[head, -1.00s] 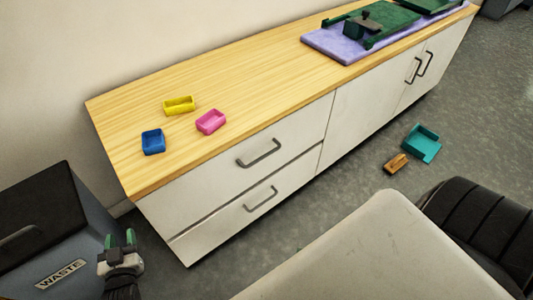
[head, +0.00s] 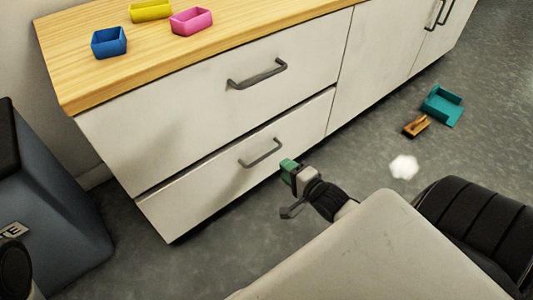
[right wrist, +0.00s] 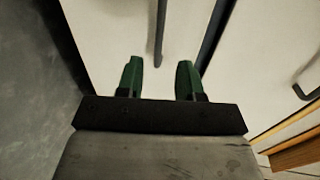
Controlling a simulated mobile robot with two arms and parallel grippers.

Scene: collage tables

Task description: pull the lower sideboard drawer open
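The lower sideboard drawer (head: 215,188) has a pale front and looks shut, with a dark gap line along its top edge. Its grey bar handle (head: 260,153) shows in the head view. My right gripper (head: 289,166) is just right of and below this handle, apart from it. In the right wrist view the green fingers (right wrist: 160,77) are spread with nothing between them. The handle (right wrist: 159,35) stands ahead of the tips, roughly in line with the space between them. My left gripper's fingers are not in view.
The upper drawer (head: 210,105) is shut. Blue (head: 109,42), pink (head: 191,21) and yellow (head: 151,10) trays sit on the wooden top. A waste bin (head: 55,205) stands at left. A teal tray (head: 442,105) and an orange-brown object (head: 416,125) lie on the floor.

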